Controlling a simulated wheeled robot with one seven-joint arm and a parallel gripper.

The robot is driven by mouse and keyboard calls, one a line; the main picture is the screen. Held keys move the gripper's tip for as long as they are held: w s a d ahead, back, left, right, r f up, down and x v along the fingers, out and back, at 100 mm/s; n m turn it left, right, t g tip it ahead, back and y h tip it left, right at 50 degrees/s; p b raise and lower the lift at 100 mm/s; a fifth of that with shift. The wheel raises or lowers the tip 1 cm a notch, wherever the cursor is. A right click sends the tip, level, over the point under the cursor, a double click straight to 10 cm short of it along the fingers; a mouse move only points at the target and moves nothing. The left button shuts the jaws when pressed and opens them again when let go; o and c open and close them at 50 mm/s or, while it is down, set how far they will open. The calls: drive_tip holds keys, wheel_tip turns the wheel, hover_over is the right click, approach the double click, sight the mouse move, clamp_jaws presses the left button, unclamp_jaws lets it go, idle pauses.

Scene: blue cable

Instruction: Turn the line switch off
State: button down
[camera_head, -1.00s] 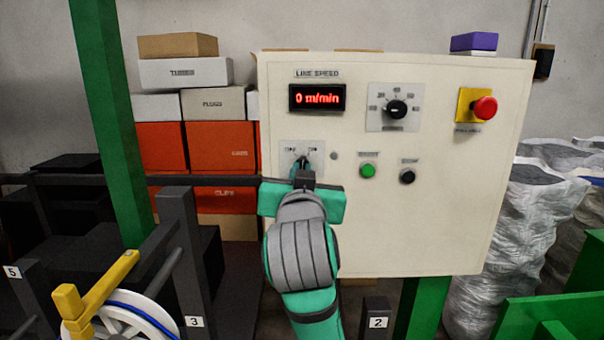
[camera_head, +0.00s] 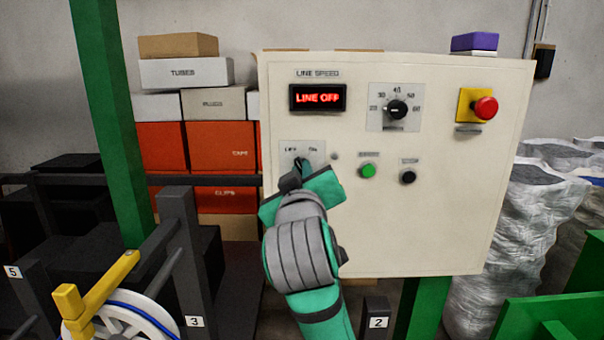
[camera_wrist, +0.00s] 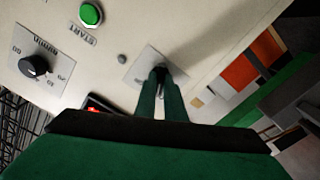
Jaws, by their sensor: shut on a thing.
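The line switch's grey plate (camera_head: 288,148), marked OFF and ON, is at the left of the cream control panel (camera_head: 420,230). My gripper (camera_head: 301,165) is at this plate, shut on the switch knob, and tilted. The knob itself is mostly hidden by my fingers. In the wrist view my gripper's two green fingers (camera_wrist: 162,82) meet the switch plate (camera_wrist: 142,62) around a small dark part. The display (camera_head: 317,97) reads LINE OFF in red.
The panel also carries a speed dial (camera_head: 397,109), a red stop button (camera_head: 485,108) on yellow, a green button (camera_head: 368,171) and a black button (camera_head: 408,177). A green post (camera_head: 108,120) and stacked boxes (camera_head: 222,146) stand to the left.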

drive_tip(key=shift+f, duration=0.1)
idle(0.3)
drive_tip(key=c, duration=1.8)
unclamp_jaws()
drive_tip(key=shift+c, duration=0.2)
drive_tip(key=s, duration=1)
drive_tip(key=shift+s, duration=0.4)
